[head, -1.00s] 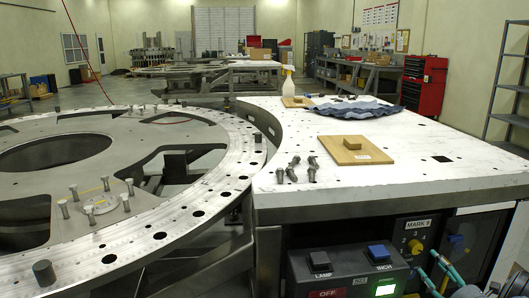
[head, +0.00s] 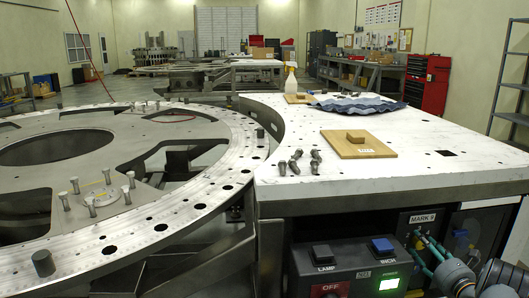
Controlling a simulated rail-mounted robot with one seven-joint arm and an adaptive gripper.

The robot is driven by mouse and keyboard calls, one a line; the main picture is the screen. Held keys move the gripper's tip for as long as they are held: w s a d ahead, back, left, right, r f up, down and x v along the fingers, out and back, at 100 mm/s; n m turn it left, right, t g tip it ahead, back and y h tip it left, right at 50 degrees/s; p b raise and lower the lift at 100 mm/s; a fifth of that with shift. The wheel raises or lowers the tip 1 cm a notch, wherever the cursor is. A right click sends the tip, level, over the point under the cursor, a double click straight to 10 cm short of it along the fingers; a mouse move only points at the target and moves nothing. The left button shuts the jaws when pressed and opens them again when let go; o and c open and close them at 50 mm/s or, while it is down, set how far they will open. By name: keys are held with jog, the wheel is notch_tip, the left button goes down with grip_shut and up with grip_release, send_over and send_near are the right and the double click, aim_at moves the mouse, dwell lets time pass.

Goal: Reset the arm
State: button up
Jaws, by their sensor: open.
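My gripper (head: 418,254) is at the lower right in the head view, with teal fingers and a grey body. It is open, and I see nothing between its fingers. It is in front of the panel marked "MARK" (head: 421,219) below the white-topped table, and it covers part of that panel. My grey arm runs off the bottom right corner. I cannot tell whether the fingers touch the panel.
A control box (head: 350,265) with lamp and inch buttons is left of my gripper. A large turret ring (head: 190,203) fills the left.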

jog(key=shift+f+n+b, duration=0.3)
jog(key=shift+n+b, duration=0.1)
jog(key=shift+n, duration=0.4)
jog(key=s+p, duration=0.1)
jog(key=s, duration=0.9)
jog(key=shift+s+d+r, duration=0.2)
jog(key=shift+r, duration=0.1)
jog(key=shift+a+f, duration=0.1)
jog(key=shift+f, duration=0.05)
